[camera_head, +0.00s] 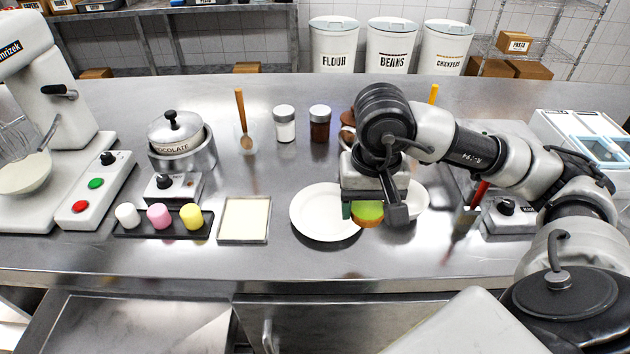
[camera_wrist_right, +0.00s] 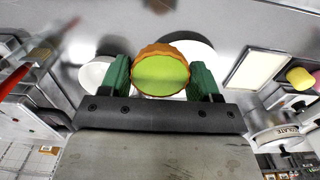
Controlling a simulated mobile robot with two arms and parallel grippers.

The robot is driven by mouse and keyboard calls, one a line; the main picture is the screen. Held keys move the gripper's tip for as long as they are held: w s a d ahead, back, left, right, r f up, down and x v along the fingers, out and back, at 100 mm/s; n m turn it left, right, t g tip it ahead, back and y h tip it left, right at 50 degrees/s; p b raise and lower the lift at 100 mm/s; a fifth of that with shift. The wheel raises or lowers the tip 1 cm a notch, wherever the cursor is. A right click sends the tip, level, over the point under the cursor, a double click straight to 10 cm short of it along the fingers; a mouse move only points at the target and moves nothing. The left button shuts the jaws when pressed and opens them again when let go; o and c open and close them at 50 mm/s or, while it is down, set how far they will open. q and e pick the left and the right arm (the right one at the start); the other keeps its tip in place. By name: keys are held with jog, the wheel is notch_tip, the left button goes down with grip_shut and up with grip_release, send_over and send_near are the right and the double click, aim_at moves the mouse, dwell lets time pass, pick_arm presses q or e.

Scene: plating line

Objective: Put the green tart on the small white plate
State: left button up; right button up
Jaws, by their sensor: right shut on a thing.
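The green tart (camera_head: 369,211), a brown crust with a green top, is held between the fingers of my right gripper (camera_head: 372,212). The right wrist view shows the tart (camera_wrist_right: 161,74) between the green fingers of the gripper (camera_wrist_right: 162,80). In the head view it overlaps the right edge of a larger white plate (camera_head: 318,213). The small white plate (camera_head: 417,196) is to the right, partly hidden behind my gripper; it also shows in the wrist view (camera_wrist_right: 94,72). Both plates look empty where visible. My left gripper is out of view.
A black tray (camera_head: 163,232) with white, pink and yellow pieces and a square tray (camera_head: 243,219) lie to the left. A chocolate pot (camera_head: 176,140) and two jars (camera_head: 284,124) stand behind. A red-handled tool (camera_head: 478,196) is at right. The front counter strip is clear.

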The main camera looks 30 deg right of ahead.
jog(key=p, duration=0.3)
send_over(328, 214)
notch_tip(328, 214, down, 6)
jog(key=shift+f, duration=0.4)
notch_tip(328, 214, down, 3)
jog(key=shift+f+p, duration=0.15)
jog(key=shift+p, duration=0.25)
jog(key=shift+f, duration=0.25)
jog(key=shift+f, duration=0.2)
jog(key=o, duration=0.7)
jog(key=shift+c, duration=0.2)
